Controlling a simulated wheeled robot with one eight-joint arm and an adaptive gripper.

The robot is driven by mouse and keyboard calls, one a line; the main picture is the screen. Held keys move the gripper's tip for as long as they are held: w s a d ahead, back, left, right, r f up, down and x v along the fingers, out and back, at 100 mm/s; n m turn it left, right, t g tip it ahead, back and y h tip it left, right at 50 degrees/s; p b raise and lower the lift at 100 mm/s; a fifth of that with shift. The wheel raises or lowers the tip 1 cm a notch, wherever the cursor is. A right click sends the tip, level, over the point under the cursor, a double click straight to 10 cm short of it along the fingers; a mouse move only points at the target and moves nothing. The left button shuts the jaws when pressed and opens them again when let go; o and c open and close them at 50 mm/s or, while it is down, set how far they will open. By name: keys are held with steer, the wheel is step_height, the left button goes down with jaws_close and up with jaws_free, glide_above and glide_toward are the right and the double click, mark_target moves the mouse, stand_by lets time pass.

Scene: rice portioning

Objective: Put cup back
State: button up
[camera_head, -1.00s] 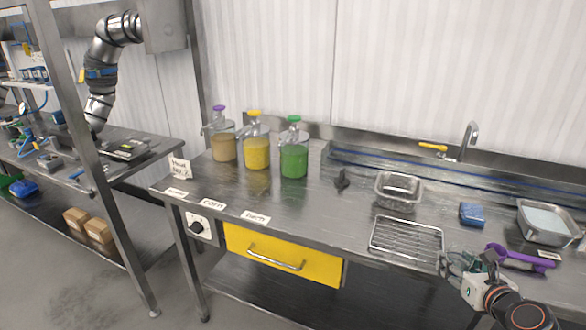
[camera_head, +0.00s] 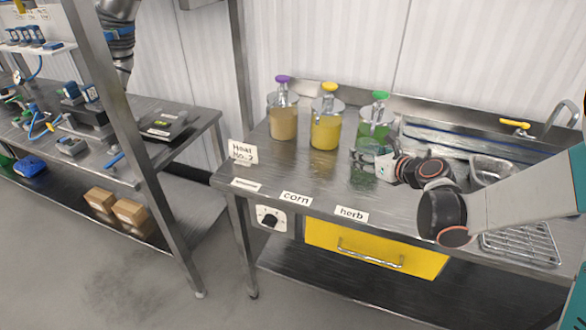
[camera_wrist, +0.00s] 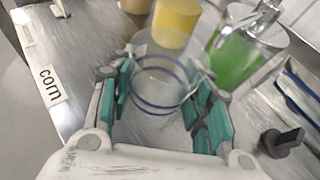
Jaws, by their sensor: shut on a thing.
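A clear cup with dark blue rings (camera_wrist: 160,88) sits between the teal finger pads of my gripper (camera_wrist: 165,98) in the wrist view. My gripper is shut on the cup's sides. In the head view my gripper (camera_head: 376,158) is at the bench in front of the green dispenser (camera_head: 374,128), and the cup there is small and hard to make out. Whether the cup's base touches the bench is not clear.
A yellow dispenser (camera_head: 325,130) and a tan dispenser (camera_head: 283,121) stand left of the green one. Labels "corn" (camera_head: 296,198) and "herb" (camera_head: 351,214) lie along the front edge. A wire rack (camera_head: 522,247) and metal pan (camera_head: 488,168) are at right.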

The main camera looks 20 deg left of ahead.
steer(key=w+a+r+n+g+y+p, duration=0.2)
steer(key=a+r, duration=0.2)
steer(key=a, duration=0.6)
step_height(320, 180, up, 5)
steer(key=n+g+y+p, duration=0.1)
steer(key=n+g+p, duration=0.1)
glide_above(288, 176)
step_height(288, 176, down, 19)
steer(key=b, duration=0.5)
steer(key=shift+f+b, duration=0.2)
steer(key=shift+b, duration=0.15)
steer(key=shift+f, duration=0.1)
steer(key=o, duration=1.2)
steer(key=shift+r, duration=0.2)
steer(key=p+v, duration=0.2)
steer(key=v, duration=1)
steer(key=shift+f, duration=0.2)
